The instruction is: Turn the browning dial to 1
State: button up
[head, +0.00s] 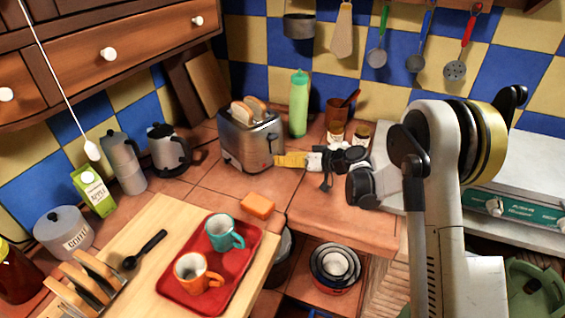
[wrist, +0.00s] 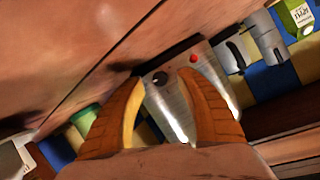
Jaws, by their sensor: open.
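The silver toaster (head: 240,148) stands on the tiled counter against the wall, with bread slices (head: 250,108) in its top slots. In the wrist view its metal end panel (wrist: 180,110) shows a dark round dial (wrist: 160,78) and a red button (wrist: 193,59). My gripper (wrist: 162,77) is open, its two orange-brown fingers curving to either side of the dial in the picture. Whether they touch it, I cannot tell. In the head view my gripper (head: 279,160) is close to the toaster's right end. The dial's number marks are too small to read.
A green bottle (head: 299,104) stands behind my gripper, and small jars (head: 335,133) and a brown mug (head: 338,112) are close to my wrist. An orange sponge (head: 257,205) lies in front. A red tray (head: 213,303) holds two mugs.

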jog(key=shift+w+a+f, duration=0.15)
jog(key=shift+w+a, duration=0.1)
jog(key=shift+a, duration=0.15)
grip_shut()
dwell(0.4)
